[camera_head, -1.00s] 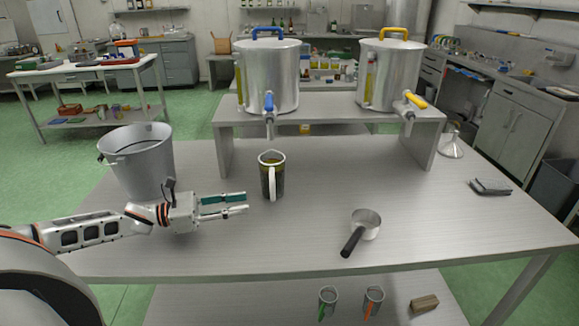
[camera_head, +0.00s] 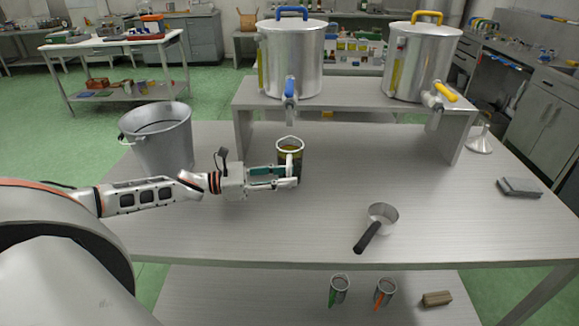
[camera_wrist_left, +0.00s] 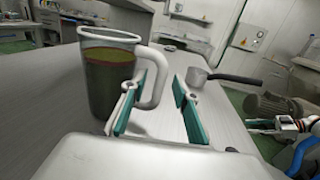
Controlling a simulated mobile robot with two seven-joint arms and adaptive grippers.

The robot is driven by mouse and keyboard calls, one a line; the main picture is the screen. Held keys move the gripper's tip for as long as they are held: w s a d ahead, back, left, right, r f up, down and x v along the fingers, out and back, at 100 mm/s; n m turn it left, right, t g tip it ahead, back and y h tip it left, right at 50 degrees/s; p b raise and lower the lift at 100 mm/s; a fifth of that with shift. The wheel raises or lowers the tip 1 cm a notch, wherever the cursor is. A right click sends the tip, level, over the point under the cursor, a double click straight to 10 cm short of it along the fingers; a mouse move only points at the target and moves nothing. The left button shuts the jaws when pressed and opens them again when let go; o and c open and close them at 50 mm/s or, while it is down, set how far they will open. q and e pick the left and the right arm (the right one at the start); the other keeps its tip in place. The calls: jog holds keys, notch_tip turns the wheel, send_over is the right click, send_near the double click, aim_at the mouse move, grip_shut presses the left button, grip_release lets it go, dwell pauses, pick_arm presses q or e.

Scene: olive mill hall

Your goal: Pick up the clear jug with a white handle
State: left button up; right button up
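The clear jug (camera_head: 289,147) with a white handle stands upright on the steel table, holding dark yellow-green liquid. It also shows in the left wrist view (camera_wrist_left: 108,75), its handle (camera_wrist_left: 158,78) toward the gripper. My left gripper (camera_head: 297,183) is at the jug's near side, partly covering it. In the left wrist view the gripper (camera_wrist_left: 158,92) is open, with a clear gap between its teal-padded fingers. The left finger overlaps the jug's handle; I cannot tell whether it touches. My right gripper (camera_wrist_left: 262,125) shows small at the wrist view's right edge, its opening unclear.
A grey bucket (camera_head: 160,140) stands left, behind my left arm. Two steel tanks with a blue tap (camera_head: 289,88) and a yellow tap (camera_head: 444,92) stand on a raised shelf (camera_head: 350,98) behind the jug. A black-handled saucepan (camera_head: 383,215) lies to the right, with clear table between.

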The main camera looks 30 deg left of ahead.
pick_arm(q)
jog(key=shift+w+d+f, duration=0.1)
jog(key=shift+w+d, duration=0.4)
jog(key=shift+c, duration=0.4)
grip_shut()
jog(key=shift+r, duration=0.3)
